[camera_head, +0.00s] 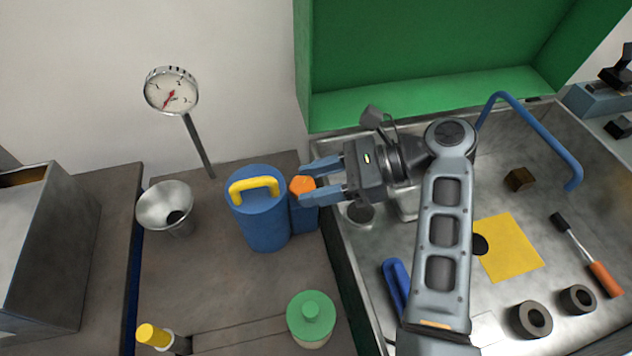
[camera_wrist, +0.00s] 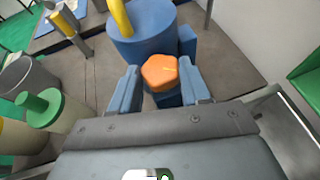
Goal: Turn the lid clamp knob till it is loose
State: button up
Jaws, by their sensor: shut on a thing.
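The lid clamp knob (camera_head: 302,185) is orange and sits on a blue block (camera_head: 304,216) at the right side of a blue canister (camera_head: 264,222). The canister's blue lid carries a yellow handle (camera_head: 254,187). My gripper (camera_head: 303,181) reaches in from the right, with one blue finger on each side of the knob, and is shut on it. In the wrist view the knob (camera_wrist: 160,72) shows its lobed top between the two fingers. The canister (camera_wrist: 150,35) stands just beyond it. I cannot tell how loose the knob is.
A metal funnel (camera_head: 166,207) and a dial gauge (camera_head: 171,92) stand left of the canister. A green-lidded jar (camera_head: 311,318) is in front. A metal tray (camera_head: 470,290) on the right holds a yellow plate (camera_head: 509,248), dark rings and a blue handle. A green panel (camera_head: 420,50) rises behind.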

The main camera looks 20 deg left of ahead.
jog(key=n+g+h, duration=0.1)
jog(key=n+g, duration=0.1)
jog(key=w+n+g+h, duration=0.1)
jog(key=n+g+h, duration=0.1)
jog(key=shift+a, duration=0.15)
jog(key=shift+w+a+n+g+h, duration=0.1)
jog(key=shift+a+n+g+h, duration=0.1)
jog(key=shift+n+g+h, duration=1)
jog(key=n+h+b, duration=0.1)
jog(key=b, duration=0.1)
jog(key=n+h+b, duration=0.1)
jog(key=n+b, duration=0.1)
jog(key=shift+w+a+f+g+h+b, duration=0.1)
jog(key=shift+a+f+g+h+b, duration=0.1)
jog(key=shift+a+g+h+b, duration=0.15)
jog(key=shift+b, duration=0.3)
jog(key=shift+n+h+b, duration=0.5)
jog(key=shift+h+b, duration=0.05)
jog(key=shift+b, duration=0.1)
jog(key=shift+a+r+n+g+h+b, duration=0.1)
jog(key=shift+r+n+g+h+b, duration=0.2)
jog(key=shift+b, duration=0.35)
jog(key=o, duration=1)
jog(key=shift+f, duration=0.1)
